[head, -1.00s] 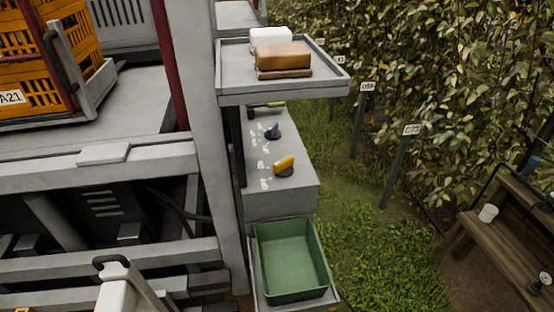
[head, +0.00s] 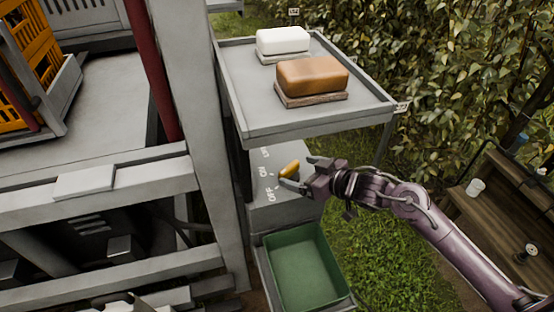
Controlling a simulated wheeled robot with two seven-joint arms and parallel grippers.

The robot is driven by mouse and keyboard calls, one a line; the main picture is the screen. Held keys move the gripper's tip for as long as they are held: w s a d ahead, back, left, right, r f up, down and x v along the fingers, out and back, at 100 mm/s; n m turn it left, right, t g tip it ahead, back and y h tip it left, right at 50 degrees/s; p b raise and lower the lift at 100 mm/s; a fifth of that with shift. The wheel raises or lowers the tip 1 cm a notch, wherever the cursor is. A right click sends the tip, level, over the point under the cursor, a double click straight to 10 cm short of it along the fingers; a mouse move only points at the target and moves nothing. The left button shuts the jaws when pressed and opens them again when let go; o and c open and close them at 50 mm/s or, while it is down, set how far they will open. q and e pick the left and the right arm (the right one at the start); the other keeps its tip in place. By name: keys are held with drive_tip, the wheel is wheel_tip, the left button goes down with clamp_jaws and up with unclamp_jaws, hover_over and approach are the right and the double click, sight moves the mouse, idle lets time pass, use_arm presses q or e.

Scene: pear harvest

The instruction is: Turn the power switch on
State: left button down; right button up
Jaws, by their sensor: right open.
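A yellow-orange switch knob (head: 289,168) sits on the grey control box (head: 285,215), beside printed white ON and OFF labels. I cannot tell clearly which label the knob points to. My right gripper (head: 302,173) reaches in from the right with its jaws open. Its fingertips point left, one above and one below the knob's right end, very close to it. I cannot tell whether they touch it. A second, blue knob on the box, seen earlier, is hidden under the shelf now. My left gripper is not in view.
A grey shelf (head: 300,118) overhangs the box, carrying a white block (head: 283,40) and a brown block (head: 312,76). A green bin (head: 300,265) stands below the box. A grey post (head: 200,140) rises at left. A wooden bench (head: 495,210) stands at right.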

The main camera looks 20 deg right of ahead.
sight(293, 169)
drive_tip(key=shift+w+a+f+p, duration=0.1)
drive_tip(key=shift+w+a+p, duration=0.05)
drive_tip(key=shift+w+p, duration=0.2)
drive_tip(key=x, duration=0.2)
drive_tip(key=shift+w+a+f, duration=0.15)
drive_tip(key=shift+w+f, duration=0.05)
drive_tip(key=shift+w, duration=0.05)
drive_tip(key=shift+p+x, duration=0.3)
drive_tip(key=shift+x, duration=0.65)
drive_tip(key=shift+s, duration=0.15)
drive_tip(key=c, duration=0.9)
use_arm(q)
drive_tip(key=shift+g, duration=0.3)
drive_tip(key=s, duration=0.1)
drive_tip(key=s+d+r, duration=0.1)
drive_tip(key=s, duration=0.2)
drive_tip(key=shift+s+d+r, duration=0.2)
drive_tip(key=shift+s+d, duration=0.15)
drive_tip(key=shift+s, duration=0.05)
use_arm(e)
drive_tip(key=shift+c, duration=0.4)
